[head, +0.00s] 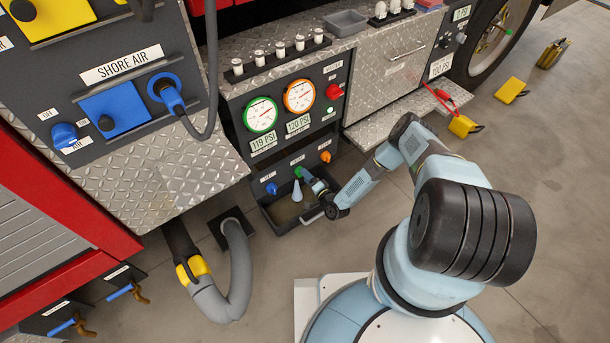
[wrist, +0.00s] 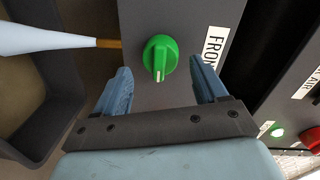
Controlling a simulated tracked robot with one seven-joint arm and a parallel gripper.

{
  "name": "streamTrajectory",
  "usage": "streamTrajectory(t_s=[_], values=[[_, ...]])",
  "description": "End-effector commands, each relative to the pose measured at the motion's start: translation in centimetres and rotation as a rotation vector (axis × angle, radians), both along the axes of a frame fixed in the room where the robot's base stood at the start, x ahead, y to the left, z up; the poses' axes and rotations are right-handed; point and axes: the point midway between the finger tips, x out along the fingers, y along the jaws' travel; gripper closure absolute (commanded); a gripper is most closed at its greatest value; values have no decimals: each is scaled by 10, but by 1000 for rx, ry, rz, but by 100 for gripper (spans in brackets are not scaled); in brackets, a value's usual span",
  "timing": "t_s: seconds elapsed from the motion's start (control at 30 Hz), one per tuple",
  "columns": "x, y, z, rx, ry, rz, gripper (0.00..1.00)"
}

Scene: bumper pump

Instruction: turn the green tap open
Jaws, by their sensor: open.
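The green tap (wrist: 160,58) is a round knob with a raised grip on a dark grey panel. A pale mark on its grip points toward the bottom of the wrist view. In the head view the tap (head: 298,172) is the middle one of three, between a blue knob (head: 271,188) and an orange knob (head: 326,156). My gripper (wrist: 161,66) is open, with one blue finger on each side of the tap. Gaps show between the fingers and the knob, and nothing is held. In the head view my gripper (head: 311,182) is small beside the tap.
A pale blue cone (wrist: 45,38) extends from a brass spout (wrist: 108,43) beside the tap, above a dark tray (head: 283,228). Gauges (head: 261,115) are above. A grey hose (head: 238,270) lies left on the floor. A diamond-plate step (head: 395,122) juts out at right.

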Motion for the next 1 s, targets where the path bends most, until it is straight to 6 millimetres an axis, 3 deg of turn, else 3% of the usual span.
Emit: streamTrajectory(t_s=[0.3, 0.5, 0.7, 1.0], values=[[-53, -37, 3, -1, 3, -2, 28], [-77, -54, 5, -2, 2, -2, 28], [-89, -62, 6, 0, 2, -1, 28], [-91, -63, 6, -1, 1, 0, 28]])
